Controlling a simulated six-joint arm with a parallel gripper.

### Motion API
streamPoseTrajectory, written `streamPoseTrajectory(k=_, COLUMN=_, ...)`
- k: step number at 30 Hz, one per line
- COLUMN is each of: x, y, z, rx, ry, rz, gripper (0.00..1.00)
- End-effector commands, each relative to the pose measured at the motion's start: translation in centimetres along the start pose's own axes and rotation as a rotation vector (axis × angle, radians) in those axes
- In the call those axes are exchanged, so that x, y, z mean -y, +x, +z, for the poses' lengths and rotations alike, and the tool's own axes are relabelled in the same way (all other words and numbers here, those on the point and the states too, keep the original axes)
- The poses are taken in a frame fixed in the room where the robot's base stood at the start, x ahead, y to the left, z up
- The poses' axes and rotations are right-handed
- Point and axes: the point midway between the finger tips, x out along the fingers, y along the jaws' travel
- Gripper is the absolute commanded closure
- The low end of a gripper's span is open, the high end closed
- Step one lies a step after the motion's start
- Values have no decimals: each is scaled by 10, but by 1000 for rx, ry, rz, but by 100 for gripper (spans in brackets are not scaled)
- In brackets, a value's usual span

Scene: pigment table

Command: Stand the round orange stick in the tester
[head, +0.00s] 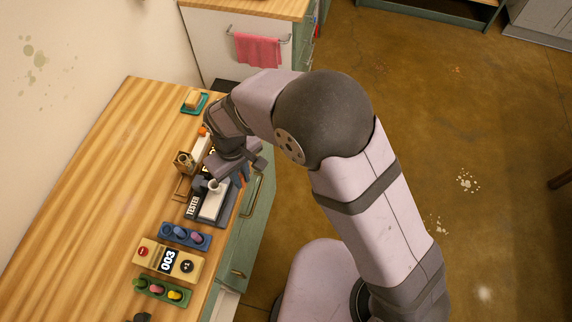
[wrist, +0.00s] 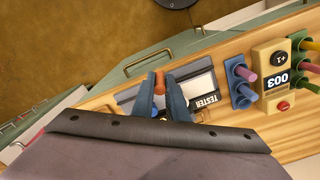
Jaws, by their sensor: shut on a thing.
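The round orange stick (wrist: 159,82) shows in the wrist view between the two blue fingers of my gripper (wrist: 160,97), which is shut on it. Its lower part is hidden by the fingers. The tester (wrist: 205,99) is a dark base with pale panels and a "TESTER" label; my gripper is over or beside its left part in the wrist view. In the head view the tester (head: 192,207) lies near the counter's front edge, partly under my gripper (head: 243,172). The stick cannot be made out in the head view, and whether it touches the tester cannot be told.
A blue rack (head: 174,233) with several sticks, a cream counter reading 003 (head: 150,253) and a green rack (head: 148,290) stand nearer. A small brown container (head: 183,165) and a teal dish (head: 189,109) are beyond the tester. The wooden counter's left side (head: 90,190) is clear.

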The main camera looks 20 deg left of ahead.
Motion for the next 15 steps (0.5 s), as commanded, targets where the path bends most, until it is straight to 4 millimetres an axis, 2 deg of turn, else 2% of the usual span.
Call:
streamPoseTrajectory(k=1, x=18, y=-8, z=-9, rx=-1, ry=-40, rz=0, gripper=100)
streamPoseTrajectory(k=3, x=38, y=-14, z=-22, rx=-2, ry=-80, rz=0, gripper=100)
streamPoseTrajectory(k=6, x=54, y=-22, z=-38, rx=-2, ry=-105, rz=0, gripper=100)
streamPoseTrajectory(k=15, x=58, y=-53, z=-75, rx=-3, ry=-81, rz=0, gripper=100)
